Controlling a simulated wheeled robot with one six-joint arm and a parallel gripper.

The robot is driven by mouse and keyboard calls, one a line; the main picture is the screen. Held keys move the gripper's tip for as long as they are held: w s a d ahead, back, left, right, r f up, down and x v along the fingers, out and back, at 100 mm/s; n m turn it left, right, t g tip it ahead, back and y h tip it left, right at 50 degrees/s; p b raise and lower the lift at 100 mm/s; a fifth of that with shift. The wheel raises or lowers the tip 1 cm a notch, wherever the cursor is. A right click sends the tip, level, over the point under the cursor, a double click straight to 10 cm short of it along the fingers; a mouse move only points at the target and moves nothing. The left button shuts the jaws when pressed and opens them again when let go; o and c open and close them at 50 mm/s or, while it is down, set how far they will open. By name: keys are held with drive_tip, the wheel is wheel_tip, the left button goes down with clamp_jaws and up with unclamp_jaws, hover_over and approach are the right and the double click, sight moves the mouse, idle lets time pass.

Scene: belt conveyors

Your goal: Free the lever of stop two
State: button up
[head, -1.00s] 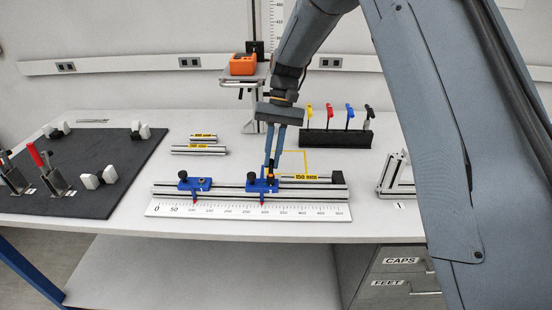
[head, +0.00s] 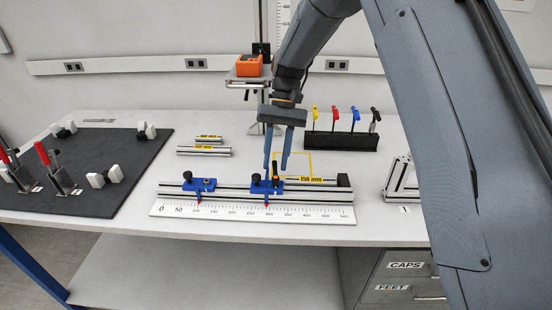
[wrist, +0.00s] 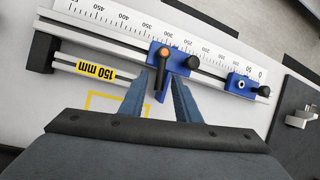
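A blue stop (head: 263,187) with a black knob sits on the rail near 270 on the scale. Its black lever with an orange hub (wrist: 162,52) shows in the wrist view, its handle pointing toward my gripper. A second blue stop (head: 200,185) sits near 100, and it also shows in the wrist view (wrist: 240,86). No number on either stop is readable. My gripper (head: 277,168) is open above and behind the stop near 270. In the wrist view, its fingers (wrist: 158,92) are apart on either side of the lever handle, with gaps visible.
A bar labelled 150 mm (head: 312,180) lies along the rail (head: 235,194) between the nearer stop and a black end block (head: 344,181). A ruler (head: 250,210) runs in front. A rack of coloured tools (head: 342,140) stands behind; a dark mat with clamps (head: 95,195) lies left.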

drive_tip(key=shift+w+r+b, duration=0.3)
drive_tip(key=shift+r+b, duration=0.1)
drive_tip(key=shift+b, duration=0.15)
drive_tip(key=w+d+b, duration=0.3)
drive_tip(key=w+b, duration=0.1)
drive_tip(key=w, duration=0.7)
drive_tip(key=shift+w+d+r, duration=0.15)
drive_tip(key=shift+w+d, duration=0.05)
drive_tip(key=shift+d, duration=0.2)
drive_tip(key=s+d+f+t, duration=0.2)
drive_tip(key=s+d, duration=0.3)
drive_tip(key=s, duration=0.5)
drive_tip(key=s+d+f+m+t+h, duration=0.1)
drive_tip(key=s+d, duration=0.5)
drive_tip(key=s, duration=0.5)
drive_tip(key=s+d+f+t, duration=0.2)
drive_tip(key=s+d, duration=0.3)
drive_tip(key=s, duration=0.6)
drive_tip(key=shift+d+f+m+t+h, duration=0.3)
drive_tip(key=shift+d+f+m, duration=0.05)
drive_tip(key=shift+m, duration=0.05)
